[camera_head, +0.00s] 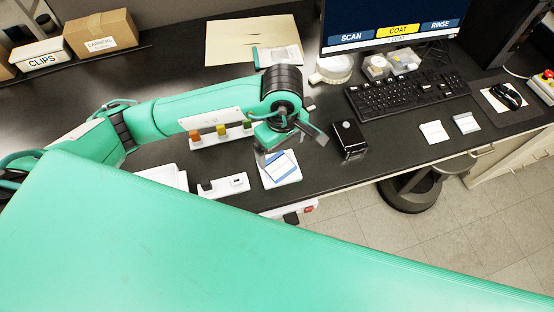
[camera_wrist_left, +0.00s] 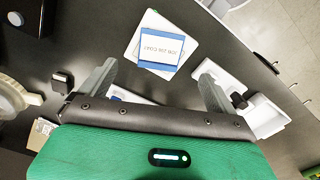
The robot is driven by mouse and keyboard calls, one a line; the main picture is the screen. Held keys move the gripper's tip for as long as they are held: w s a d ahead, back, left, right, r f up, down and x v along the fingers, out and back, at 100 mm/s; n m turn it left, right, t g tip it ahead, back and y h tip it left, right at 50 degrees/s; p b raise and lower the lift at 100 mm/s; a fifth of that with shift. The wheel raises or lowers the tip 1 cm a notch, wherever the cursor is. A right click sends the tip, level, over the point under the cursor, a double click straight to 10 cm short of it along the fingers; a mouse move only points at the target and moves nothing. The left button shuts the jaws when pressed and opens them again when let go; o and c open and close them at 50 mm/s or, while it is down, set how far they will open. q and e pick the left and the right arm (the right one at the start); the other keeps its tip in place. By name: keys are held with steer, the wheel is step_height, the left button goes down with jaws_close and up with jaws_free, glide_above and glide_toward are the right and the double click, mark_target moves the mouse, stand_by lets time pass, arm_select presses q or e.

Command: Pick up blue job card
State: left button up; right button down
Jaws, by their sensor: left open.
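The blue job card (camera_wrist_left: 161,48) has a white label with print and blue edges, and it lies on a white square pad (camera_wrist_left: 150,22) in the left wrist view. In the head view the blue job card (camera_head: 281,167) shows on the same pad on the dark bench, below the left gripper. My left gripper (camera_head: 287,141) is open and empty above the bench. In the left wrist view my left gripper (camera_wrist_left: 157,82) has its two fingers spread apart, with the card beyond and between them. My right gripper is not in view.
A black box (camera_head: 349,139) stands right of the card. A white tray with small items (camera_head: 224,186) and a rack of coloured blocks (camera_head: 220,133) are to its left. A keyboard (camera_head: 407,94) and monitor (camera_head: 390,25) are at the back. The bench's front edge is close.

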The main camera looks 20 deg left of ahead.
mark_target(279, 166)
arm_select(q)
step_height(279, 166, down, 3)
steer(key=shift+r, duration=0.2)
steer(key=shift+f+p, duration=0.35)
steer(key=shift+p, duration=0.4)
steer(key=f, duration=0.1)
steer(key=f+p, duration=0.2)
steer(key=f, duration=0.1)
steer(key=shift+a, duration=0.3)
steer(key=shift+w+f, duration=0.1)
steer(key=shift+f, duration=0.2)
steer(key=c, duration=1.1)
steer(key=shift+r, duration=0.1)
steer(key=shift+c, duration=0.2)
